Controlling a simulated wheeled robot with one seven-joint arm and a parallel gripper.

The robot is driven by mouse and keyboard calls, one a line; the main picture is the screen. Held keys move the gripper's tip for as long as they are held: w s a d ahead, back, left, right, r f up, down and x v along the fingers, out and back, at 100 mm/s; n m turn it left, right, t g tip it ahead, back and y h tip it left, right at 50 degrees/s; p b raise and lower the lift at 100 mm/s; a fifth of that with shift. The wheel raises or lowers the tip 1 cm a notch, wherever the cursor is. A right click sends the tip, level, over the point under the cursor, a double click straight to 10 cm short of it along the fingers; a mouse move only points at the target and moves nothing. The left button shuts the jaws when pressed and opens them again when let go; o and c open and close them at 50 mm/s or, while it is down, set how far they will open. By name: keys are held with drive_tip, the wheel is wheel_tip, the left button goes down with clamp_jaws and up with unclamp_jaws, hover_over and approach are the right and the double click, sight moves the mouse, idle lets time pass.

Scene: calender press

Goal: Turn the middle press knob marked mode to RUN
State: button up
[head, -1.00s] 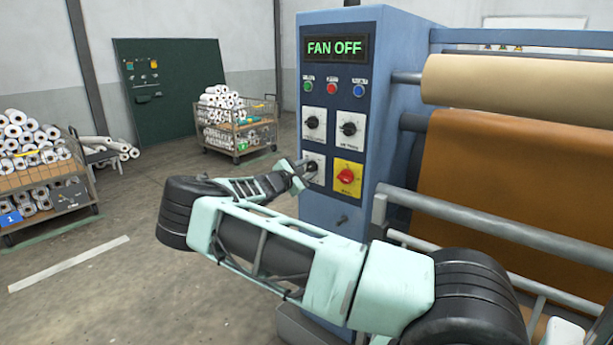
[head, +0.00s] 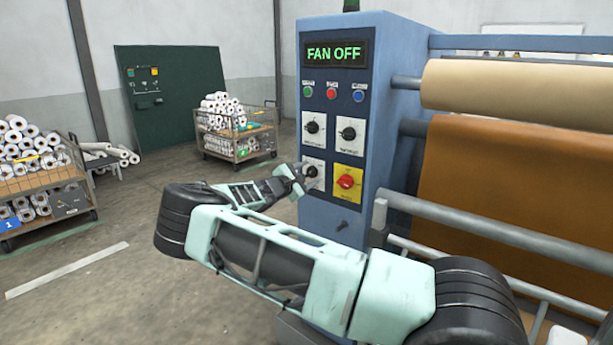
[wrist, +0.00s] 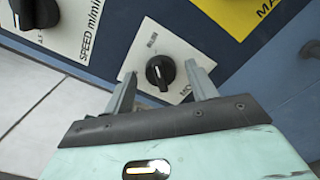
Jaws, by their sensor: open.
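The mode knob (wrist: 160,72) is black on a white plate in the wrist view, with RUN printed above it and a partly hidden MODE label at lower right. A white mark shows on its face; I cannot tell exactly which setting it points to. In the head view the mode knob (head: 312,171) is at the lower left of the blue press panel. My gripper (wrist: 162,82) is open, with one finger on each side of the knob in the wrist view; contact is not clear. In the head view my gripper (head: 298,178) is right at this plate.
The display (head: 334,53) reads FAN OFF. Above the mode plate is another black knob (head: 312,127), marked SPEED in the wrist view. A red knob on a yellow plate (head: 348,180) is close on the right.

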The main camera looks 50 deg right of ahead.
drive_tip(key=s+a+b, duration=0.1)
drive_tip(key=a+b, duration=0.1)
drive_tip(key=a, duration=1.5)
drive_tip(key=shift+s+a, duration=0.2)
drive_tip(key=shift+s+f, duration=0.1)
drive_tip(key=s+a+f+m+g+y+p, duration=0.2)
drive_tip(key=s+a+f+m+g+y, duration=0.1)
drive_tip(key=s+a+f+y, duration=0.6)
drive_tip(key=s+a+r+y, duration=0.1)
drive_tip(key=s+a+y, duration=0.2)
drive_tip(key=s+a, duration=0.4)
drive_tip(key=s+a+r+t+y+p, duration=0.1)
drive_tip(key=s+a+r+y+p, duration=0.1)
drive_tip(key=s+a+r, duration=0.5)
drive_tip(key=s+a+r+y+p, duration=0.1)
drive_tip(key=s+a+r+y, duration=0.3)
drive_tip(key=s+a, duration=0.9)
wheel_tip(320, 180, up, 4)
drive_tip(key=shift+s+a+f+n+t+y+p, duration=0.3)
drive_tip(key=shift+s+a+n+t+p, duration=0.1)
drive_tip(key=shift+s, duration=0.45)
